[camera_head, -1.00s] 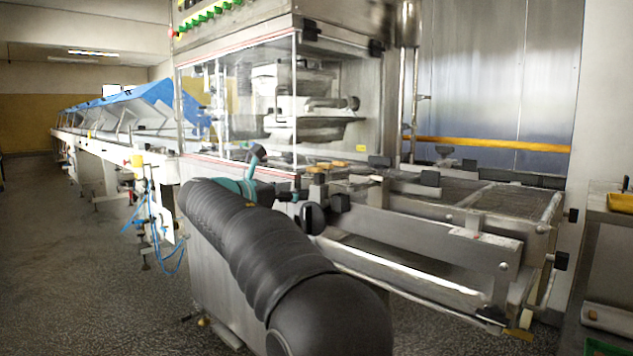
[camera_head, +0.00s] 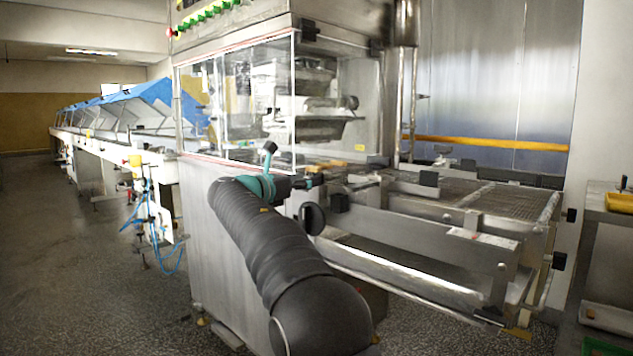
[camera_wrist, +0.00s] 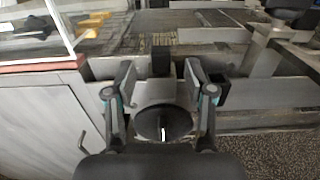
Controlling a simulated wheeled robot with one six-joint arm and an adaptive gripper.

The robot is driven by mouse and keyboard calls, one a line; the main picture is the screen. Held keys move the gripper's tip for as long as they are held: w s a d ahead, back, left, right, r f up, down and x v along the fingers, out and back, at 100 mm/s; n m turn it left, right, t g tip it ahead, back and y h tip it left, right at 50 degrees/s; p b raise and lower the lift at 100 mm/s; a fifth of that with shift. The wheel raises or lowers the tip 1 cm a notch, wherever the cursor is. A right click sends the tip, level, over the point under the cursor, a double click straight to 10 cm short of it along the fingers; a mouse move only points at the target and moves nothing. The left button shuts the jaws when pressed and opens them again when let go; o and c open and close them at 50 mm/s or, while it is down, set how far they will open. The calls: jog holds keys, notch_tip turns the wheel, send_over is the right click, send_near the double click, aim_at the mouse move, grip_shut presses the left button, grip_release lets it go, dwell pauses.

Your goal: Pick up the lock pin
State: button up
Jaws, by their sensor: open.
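I cannot tell for certain which part is the lock pin. A small upright black block (camera_wrist: 161,62) on the machine's metal rail shows between and just beyond my fingertips in the wrist view. My gripper (camera_wrist: 160,82) is open and empty, with one finger on each side of the upright block in the picture. Contact with it is not visible. My arm hides part of the machine side in the head view.
A round black knob (camera_wrist: 165,122) lies below the fingers in the wrist view; it also shows in the head view (camera_head: 312,217). A clear guard (camera_head: 240,105) stands above the cabinet. The mesh conveyor (camera_head: 510,200) extends right. A yellow tray (camera_head: 620,203) is at far right.

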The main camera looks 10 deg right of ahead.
jog(key=x, duration=0.5)
jog(key=shift+s+r, duration=0.1)
jog(key=shift+r, duration=0.05)
grip_shut()
